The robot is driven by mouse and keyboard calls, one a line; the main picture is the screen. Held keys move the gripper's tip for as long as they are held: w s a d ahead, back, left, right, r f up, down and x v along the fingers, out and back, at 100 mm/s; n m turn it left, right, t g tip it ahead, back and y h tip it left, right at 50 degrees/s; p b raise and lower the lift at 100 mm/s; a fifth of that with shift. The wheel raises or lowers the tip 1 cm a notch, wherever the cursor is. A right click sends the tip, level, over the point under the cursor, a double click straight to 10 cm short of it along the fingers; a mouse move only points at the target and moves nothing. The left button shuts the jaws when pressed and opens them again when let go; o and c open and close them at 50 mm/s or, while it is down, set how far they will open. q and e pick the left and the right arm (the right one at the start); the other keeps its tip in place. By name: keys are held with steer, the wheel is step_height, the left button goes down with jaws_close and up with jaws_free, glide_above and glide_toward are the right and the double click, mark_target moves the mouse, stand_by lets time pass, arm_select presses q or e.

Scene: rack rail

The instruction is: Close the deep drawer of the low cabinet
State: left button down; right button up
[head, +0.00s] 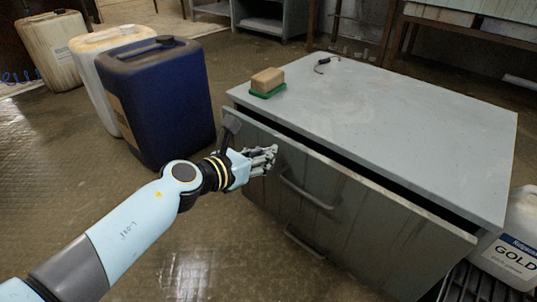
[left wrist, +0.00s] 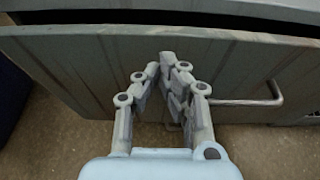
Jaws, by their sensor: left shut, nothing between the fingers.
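The low grey cabinet (head: 400,118) stands at the right in the head view. Its deep drawer (head: 350,215) is slightly open, with a dark gap (head: 385,183) between the drawer front and the cabinet top. The drawer front has a bar handle (head: 305,192), which also shows in the left wrist view (left wrist: 245,102). My left gripper (head: 272,158) is shut and empty, in front of the drawer front, left of the handle. In the left wrist view its fingertips (left wrist: 165,62) overlap the drawer front (left wrist: 70,65); I cannot tell whether they touch it. My right gripper is not in view.
A sponge-like block (head: 267,80) on a green base and a small dark item (head: 323,66) lie on the cabinet top. A blue canister (head: 160,100) stands left of the cabinet, beside pale canisters (head: 110,65). A white jug (head: 512,245) is at the right. The floor in front is clear.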

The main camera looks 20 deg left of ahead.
mark_target(278, 143)
arm_select(q)
steer(key=shift+w+d, duration=0.2)
steer(key=shift+w, duration=0.3)
steer(key=shift+w+d+r, duration=0.1)
steer(key=shift+w+d, duration=0.15)
steer(key=shift+w, duration=0.5)
steer(key=shift+w+d+f, duration=0.1)
steer(key=shift+w+d, duration=0.15)
steer(key=shift+w, duration=0.5)
steer(key=shift+w+d+r, duration=0.1)
steer(key=shift+w+d, duration=0.15)
steer(key=shift+w, duration=0.5)
